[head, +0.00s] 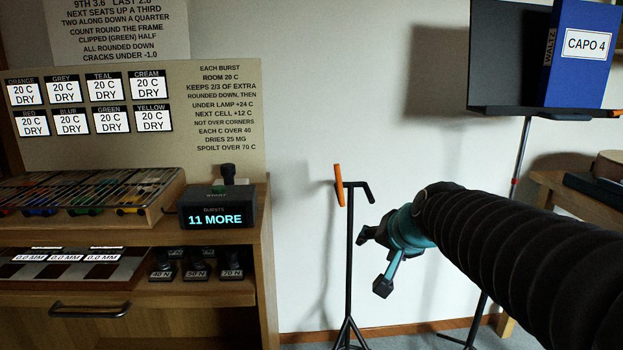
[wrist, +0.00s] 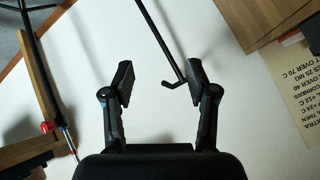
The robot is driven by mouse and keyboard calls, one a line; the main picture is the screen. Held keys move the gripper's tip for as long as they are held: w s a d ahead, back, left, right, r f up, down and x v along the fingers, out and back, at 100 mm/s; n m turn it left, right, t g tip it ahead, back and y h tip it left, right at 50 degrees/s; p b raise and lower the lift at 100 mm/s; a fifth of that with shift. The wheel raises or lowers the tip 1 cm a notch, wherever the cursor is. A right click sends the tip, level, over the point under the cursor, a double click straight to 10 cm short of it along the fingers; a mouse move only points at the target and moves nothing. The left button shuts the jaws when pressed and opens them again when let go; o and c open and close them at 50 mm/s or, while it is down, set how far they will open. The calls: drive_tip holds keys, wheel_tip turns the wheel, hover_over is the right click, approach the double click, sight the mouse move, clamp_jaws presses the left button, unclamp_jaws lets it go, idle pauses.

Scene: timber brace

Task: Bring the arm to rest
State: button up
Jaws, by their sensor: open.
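My arm (head: 520,255) reaches in from the right in the head view, sheathed in a black ribbed sleeve. My gripper (head: 372,262) hangs in front of the white wall, right of a thin black stand (head: 348,260). In the wrist view my gripper (wrist: 158,85) has its two black fingers spread wide, with nothing between the tips. A hooked black rod of the stand (wrist: 160,38) shows beyond the fingers, close to the right fingertip in the picture; whether they touch I cannot tell.
A wooden bench (head: 265,260) at left carries a slatted rack (head: 90,185), a display box (head: 218,210) reading "11 MORE" and several black weights (head: 198,265). A music stand (head: 500,55) holds a blue binder (head: 580,75) at upper right. A wooden table (head: 555,185) stands at right.

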drive_tip(key=s+d+f+n+g+h+p, duration=0.1)
drive_tip(key=s+f, duration=0.3)
drive_tip(key=s, duration=0.7)
drive_tip(key=s+d+f+n+g+h+p, duration=0.1)
drive_tip(key=s+d+f+n+g, duration=0.1)
drive_tip(key=s, duration=1)
drive_tip(key=shift+f+n+g, duration=0.4)
drive_tip(key=shift+f+n, duration=0.3)
drive_tip(key=shift+f, duration=0.2)
